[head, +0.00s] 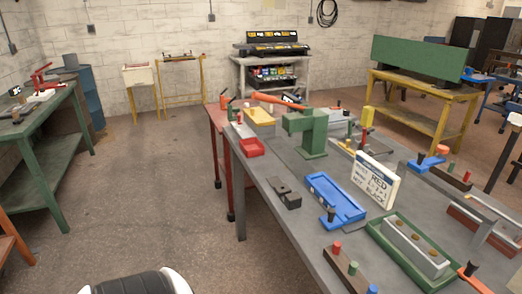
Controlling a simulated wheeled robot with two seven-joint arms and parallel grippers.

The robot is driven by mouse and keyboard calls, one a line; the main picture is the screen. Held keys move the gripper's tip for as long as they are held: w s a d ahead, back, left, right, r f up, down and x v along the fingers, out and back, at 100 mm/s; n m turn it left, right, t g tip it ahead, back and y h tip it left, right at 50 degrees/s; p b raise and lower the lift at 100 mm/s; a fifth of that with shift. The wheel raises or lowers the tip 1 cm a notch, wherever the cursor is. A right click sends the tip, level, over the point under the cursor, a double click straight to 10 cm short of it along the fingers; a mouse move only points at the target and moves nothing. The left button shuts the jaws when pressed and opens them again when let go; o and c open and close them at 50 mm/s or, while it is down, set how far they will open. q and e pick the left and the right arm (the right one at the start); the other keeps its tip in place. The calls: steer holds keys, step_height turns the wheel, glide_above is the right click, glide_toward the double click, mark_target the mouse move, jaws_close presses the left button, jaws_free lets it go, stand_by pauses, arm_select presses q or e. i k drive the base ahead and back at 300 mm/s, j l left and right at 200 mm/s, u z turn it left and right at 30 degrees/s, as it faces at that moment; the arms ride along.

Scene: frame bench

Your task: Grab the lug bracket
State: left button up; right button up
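A small dark grey block-like part (286,194) lies on the near left side of the grey bench (262,186), close to its left edge. It looks like the lug bracket, but its details are too small to be certain. It sits just left of a blue tray (334,203) and apart from it. Neither of my grippers shows in the head view.
A green fixture (308,132) stands behind the dark part, with a red tray (250,147) to its left. A white sign (374,180) stands to the right. A green tray (394,258) holds a grey block. Floor left of the bench is open.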

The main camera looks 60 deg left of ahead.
mark_target(292, 201)
steer(key=u, duration=1.55)
steer(key=i+u, duration=0.25)
steer(key=k+j, duration=0.05)
